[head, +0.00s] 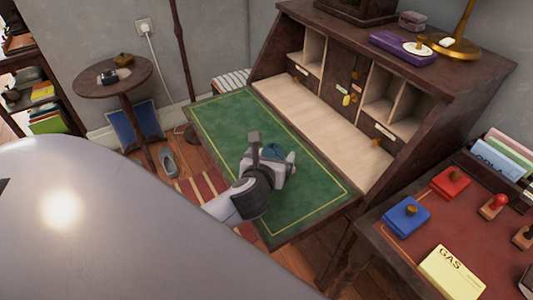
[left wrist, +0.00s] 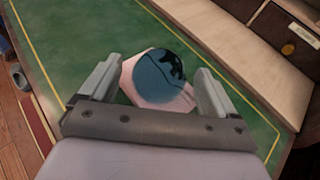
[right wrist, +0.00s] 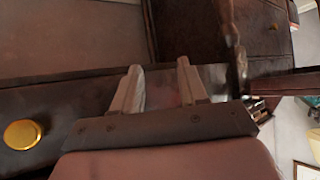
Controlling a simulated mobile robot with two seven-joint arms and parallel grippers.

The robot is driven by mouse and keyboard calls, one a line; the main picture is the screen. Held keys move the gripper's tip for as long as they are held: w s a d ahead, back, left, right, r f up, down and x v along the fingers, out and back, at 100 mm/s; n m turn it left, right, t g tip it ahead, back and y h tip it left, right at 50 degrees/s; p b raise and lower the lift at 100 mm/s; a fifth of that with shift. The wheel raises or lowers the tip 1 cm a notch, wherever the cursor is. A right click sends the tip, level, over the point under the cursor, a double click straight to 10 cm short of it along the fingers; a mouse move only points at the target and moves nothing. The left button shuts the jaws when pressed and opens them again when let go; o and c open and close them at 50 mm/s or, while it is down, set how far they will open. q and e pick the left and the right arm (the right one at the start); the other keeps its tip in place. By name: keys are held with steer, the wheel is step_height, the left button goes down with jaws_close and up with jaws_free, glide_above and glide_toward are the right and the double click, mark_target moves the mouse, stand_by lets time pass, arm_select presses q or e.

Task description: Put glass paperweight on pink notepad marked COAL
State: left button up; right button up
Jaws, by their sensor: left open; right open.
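The glass paperweight (left wrist: 163,72), a dark blue shiny dome, shows in the left wrist view over a pink pad (left wrist: 133,88) on the green desk top. It looks to rest on the pad; no lettering on the pad is visible. My left gripper (left wrist: 157,82) is open, with one finger on each side of the paperweight and gaps between. In the head view my left gripper (head: 270,156) stands over the green writing surface and hides most of the pad and glass. My right gripper (right wrist: 158,78) is open and empty, near dark wooden furniture.
The green desk top (head: 215,112) is otherwise clear. The desk's pigeonholes (head: 318,48) rise behind it. On the right, a red-topped table (head: 405,250) holds a yellow notepad marked GAS (head: 452,272), a blue box (head: 406,217), a red box (head: 450,182) and stamps.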

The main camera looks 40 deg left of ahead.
arm_select(q)
steer(key=p+v, duration=0.1)
steer(key=v, duration=1)
steer(key=shift+s+d+r, duration=0.1)
steer(key=shift+s+d, duration=0.1)
steer(key=shift+s, duration=0.05)
arm_select(e)
steer(key=shift+s+d+r, duration=0.1)
steer(key=shift+d+r, duration=0.15)
steer(key=shift+r, duration=0.15)
steer(key=shift+r, duration=0.1)
